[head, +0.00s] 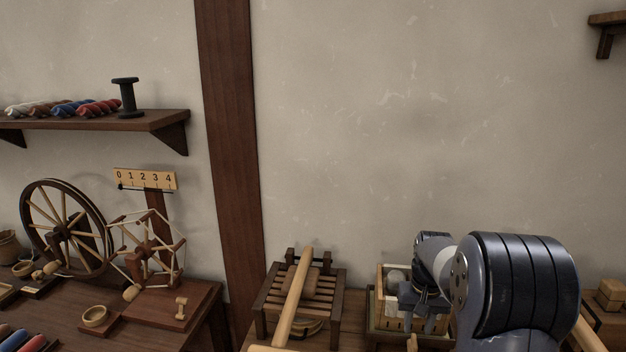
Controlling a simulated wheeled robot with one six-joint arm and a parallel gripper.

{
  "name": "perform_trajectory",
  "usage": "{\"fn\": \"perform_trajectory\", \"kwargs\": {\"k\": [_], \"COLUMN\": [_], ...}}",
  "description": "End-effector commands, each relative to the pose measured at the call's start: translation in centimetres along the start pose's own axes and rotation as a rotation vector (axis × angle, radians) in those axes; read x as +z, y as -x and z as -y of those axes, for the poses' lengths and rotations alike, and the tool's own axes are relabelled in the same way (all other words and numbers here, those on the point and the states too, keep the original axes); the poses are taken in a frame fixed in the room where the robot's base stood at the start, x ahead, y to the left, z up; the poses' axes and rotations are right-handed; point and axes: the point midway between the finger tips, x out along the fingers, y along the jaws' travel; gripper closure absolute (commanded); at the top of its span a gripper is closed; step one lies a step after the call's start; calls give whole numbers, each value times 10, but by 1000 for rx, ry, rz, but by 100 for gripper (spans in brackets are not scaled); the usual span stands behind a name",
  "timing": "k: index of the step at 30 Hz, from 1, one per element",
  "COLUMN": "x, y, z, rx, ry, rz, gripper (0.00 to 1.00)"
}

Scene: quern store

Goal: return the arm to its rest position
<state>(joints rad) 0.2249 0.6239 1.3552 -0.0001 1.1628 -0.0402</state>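My arm stands at the lower right, its large dark ribbed joint nearest the camera. My gripper (422,316) is beyond it, pointing down over the right side of a small wooden crate (382,320). A pale rounded thing (397,276) shows at the back of the crate. The fingertips are small, dark and partly covered, so I cannot tell whether they are apart or hold anything.
A slatted wooden rack (328,292) with a long pale wooden handle (293,296) across it stands left of the crate. A spinning wheel (62,228) and a skein winder (146,250) stand at left. A wall shelf (150,120) holds coloured skeins and a black spool.

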Motion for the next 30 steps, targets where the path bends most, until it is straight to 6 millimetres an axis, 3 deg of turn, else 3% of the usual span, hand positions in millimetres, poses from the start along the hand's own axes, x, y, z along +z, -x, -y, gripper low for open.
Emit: {"fn": "perform_trajectory", "kwargs": {"k": [3, 9, 29, 30], "x": [1, 0, 0, -1], "y": [-22, -45, -40, -33], "z": [0, 0, 0, 0], "rx": [0, 0, 0, 0], "ry": [0, -2, 4, 1], "rz": [3, 1, -1, -4], "gripper": [67, 67, 67, 67]}}
